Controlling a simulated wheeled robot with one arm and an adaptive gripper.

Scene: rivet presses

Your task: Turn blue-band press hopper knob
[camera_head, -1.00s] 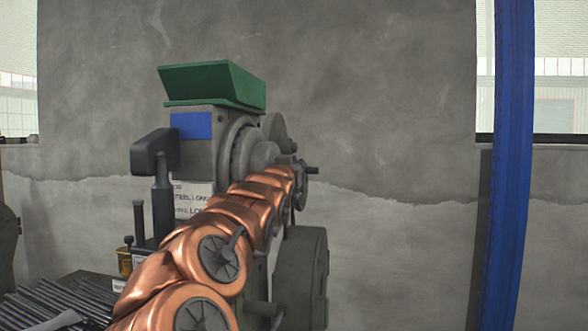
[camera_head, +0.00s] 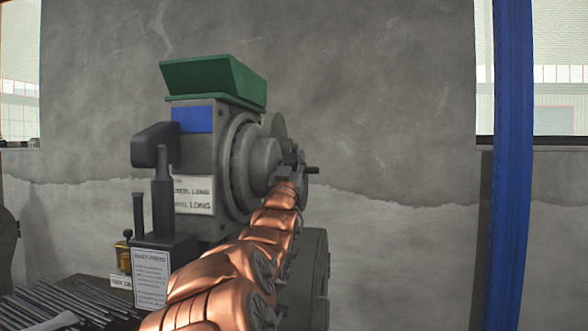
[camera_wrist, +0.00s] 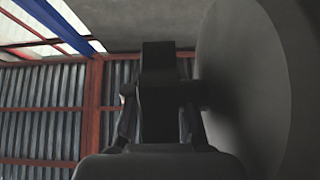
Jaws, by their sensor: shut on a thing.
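The blue-band press (camera_head: 200,150) stands against the wall in the head view, with a blue band (camera_head: 192,119) under a green hopper (camera_head: 212,80). A dark knob (camera_head: 312,170) sticks out at the right side of its round grey housing. My gripper (camera_head: 289,168) is at this knob, at the end of my copper arm. In the wrist view, my gripper (camera_wrist: 157,95) is shut on the dark knob block (camera_wrist: 157,62), with a finger on each side. A large grey disc (camera_wrist: 245,90) is close on the right. The exact grip contact is dark and hard to see.
A dark lever handle (camera_head: 155,147) stands at the press's left. A labelled block (camera_head: 152,275), a small brass-coloured part (camera_head: 124,257) and several dark rods (camera_head: 60,303) are at lower left. A blue post (camera_head: 510,170) rises at right. Space between press and post looks clear.

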